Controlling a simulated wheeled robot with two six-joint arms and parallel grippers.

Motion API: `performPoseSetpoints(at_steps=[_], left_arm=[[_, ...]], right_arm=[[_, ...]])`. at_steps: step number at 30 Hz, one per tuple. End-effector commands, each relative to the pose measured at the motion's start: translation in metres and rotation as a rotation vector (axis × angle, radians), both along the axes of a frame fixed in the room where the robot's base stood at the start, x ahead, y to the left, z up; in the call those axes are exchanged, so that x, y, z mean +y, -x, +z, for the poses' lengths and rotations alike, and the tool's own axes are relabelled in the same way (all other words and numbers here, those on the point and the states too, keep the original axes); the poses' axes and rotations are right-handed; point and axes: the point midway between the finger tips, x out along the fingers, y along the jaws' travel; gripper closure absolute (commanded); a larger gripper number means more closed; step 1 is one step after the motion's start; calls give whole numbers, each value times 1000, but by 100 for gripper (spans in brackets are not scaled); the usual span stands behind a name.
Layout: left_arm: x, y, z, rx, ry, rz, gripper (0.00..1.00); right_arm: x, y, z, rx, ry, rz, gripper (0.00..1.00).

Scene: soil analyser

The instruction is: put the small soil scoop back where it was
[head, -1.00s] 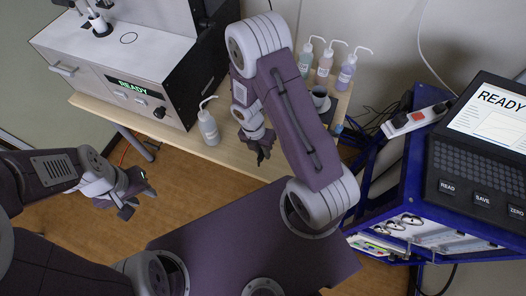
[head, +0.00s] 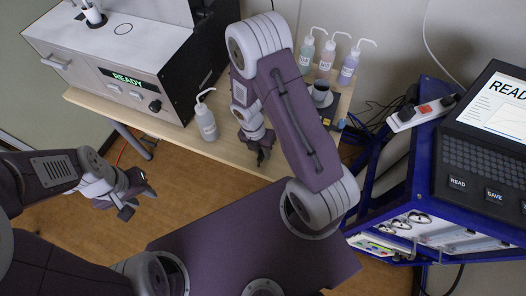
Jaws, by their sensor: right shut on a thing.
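My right gripper (head: 262,158) hangs over the front part of the wooden table (head: 225,150), to the right of a white wash bottle. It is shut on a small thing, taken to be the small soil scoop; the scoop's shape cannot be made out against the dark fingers. My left gripper (head: 138,204) is over the floor in front of the table, empty, with its fingers apart. No empty holder or rest for the scoop can be made out.
The white analyser (head: 75,60) with a READY display stands at the table's left. The wash bottle (head: 206,122) stands near the front edge. A blue cart (head: 425,190) with a console stands right.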

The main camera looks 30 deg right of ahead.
Motion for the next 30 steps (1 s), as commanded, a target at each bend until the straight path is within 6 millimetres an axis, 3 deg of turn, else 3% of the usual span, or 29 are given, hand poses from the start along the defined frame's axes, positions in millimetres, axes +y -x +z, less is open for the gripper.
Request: performPoseSetpoints(at_steps=[10,11,12,14,23,30], left_arm=[[0,0,-5,0,0,0,64],[0,0,-5,0,0,0,64],[0,0,-4,0,0,0,64],[0,0,-4,0,0,0,64],[0,0,-3,0,0,0,64],[0,0,13,0,0,0,64]], right_arm=[[0,0,-8,0,0,0,100],[0,0,-8,0,0,0,80],[0,0,-7,0,0,0,69],[0,0,-7,0,0,0,57],[0,0,-5,-1,-1,0,57],[6,-8,41,-6,-1,-1,57]])
